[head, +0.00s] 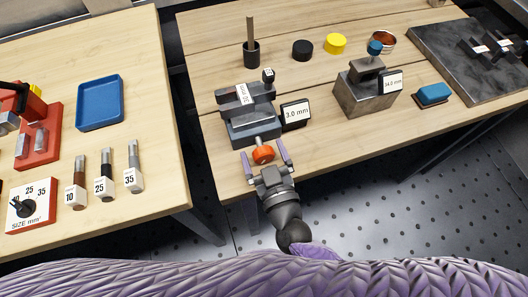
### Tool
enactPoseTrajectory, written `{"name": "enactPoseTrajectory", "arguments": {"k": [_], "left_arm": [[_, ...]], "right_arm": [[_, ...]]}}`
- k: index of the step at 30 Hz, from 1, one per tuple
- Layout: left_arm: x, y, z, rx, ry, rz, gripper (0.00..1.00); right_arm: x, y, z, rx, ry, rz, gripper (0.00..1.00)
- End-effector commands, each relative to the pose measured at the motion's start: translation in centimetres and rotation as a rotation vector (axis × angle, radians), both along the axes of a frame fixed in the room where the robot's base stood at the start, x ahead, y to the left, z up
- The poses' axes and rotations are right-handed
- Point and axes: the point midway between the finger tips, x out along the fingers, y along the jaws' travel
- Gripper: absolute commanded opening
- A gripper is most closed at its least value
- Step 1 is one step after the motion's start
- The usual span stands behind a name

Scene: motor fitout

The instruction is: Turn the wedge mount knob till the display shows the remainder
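The wedge mount (250,128) is a dark grey stepped block near the front edge of the right table. A sideways white label on it (242,94) is hard to read. Its display (296,113) reads 3.0 mm. An orange knob (263,155) sticks out of its front on a short shaft. My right gripper (261,149) is open, with its two purple fingers pointing at the mount, one on each side of the knob. Gaps show between the fingers and the knob. My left gripper is not in view.
A grey block with a teal knob and a display reading 34.0 mm (391,82) stands to the right. A blue pad (432,93), black and yellow discs and a dark slab (440,57) are further off. The left table holds a blue tray (100,102) and a size selector (31,206).

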Motion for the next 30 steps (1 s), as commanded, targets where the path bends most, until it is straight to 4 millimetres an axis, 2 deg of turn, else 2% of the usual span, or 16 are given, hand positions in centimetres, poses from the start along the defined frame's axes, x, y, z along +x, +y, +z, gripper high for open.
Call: {"name": "enactPoseTrajectory", "arguments": {"k": [1,2,12,15,22,30], "left_arm": [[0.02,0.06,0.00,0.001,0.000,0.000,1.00],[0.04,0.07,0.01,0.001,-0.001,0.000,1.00],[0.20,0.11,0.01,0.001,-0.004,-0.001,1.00],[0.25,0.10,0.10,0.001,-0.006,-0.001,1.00],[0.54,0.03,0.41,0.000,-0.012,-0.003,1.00],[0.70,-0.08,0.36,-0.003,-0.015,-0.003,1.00]], "right_arm": [[-0.01,0.00,0.00,0.000,0.000,0.000,0.84],[-0.02,-0.01,0.00,0.000,0.000,0.000,0.78],[-0.04,-0.02,-0.02,0.000,0.000,0.000,0.06],[-0.04,-0.02,0.02,0.023,0.007,0.000,0.05],[-0.05,-0.04,0.00,0.222,0.073,0.000,0.05],[-0.06,-0.03,-0.05,0.237,0.078,0.001,0.05]]}}
